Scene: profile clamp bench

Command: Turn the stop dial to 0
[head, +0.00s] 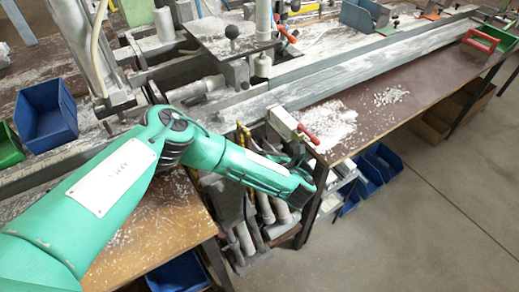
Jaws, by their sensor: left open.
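My left arm reaches in from the lower left, and its gripper (306,184) is over the front edge of the bench, near the gap between the wooden tops. The gripper is open, with nothing seen between its fingers; the fingers themselves are small and partly hidden by the arm. A grey block with a red-handled lever (308,134) sits at the bench edge just beyond the gripper. I cannot make out the stop dial or its marks. My right gripper is not in view.
A long metal rail (370,55) runs across the bench, with white shavings (330,125) on the brown top. A blue bin (46,118) stands at the left. The floor (430,220) at the lower right is clear.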

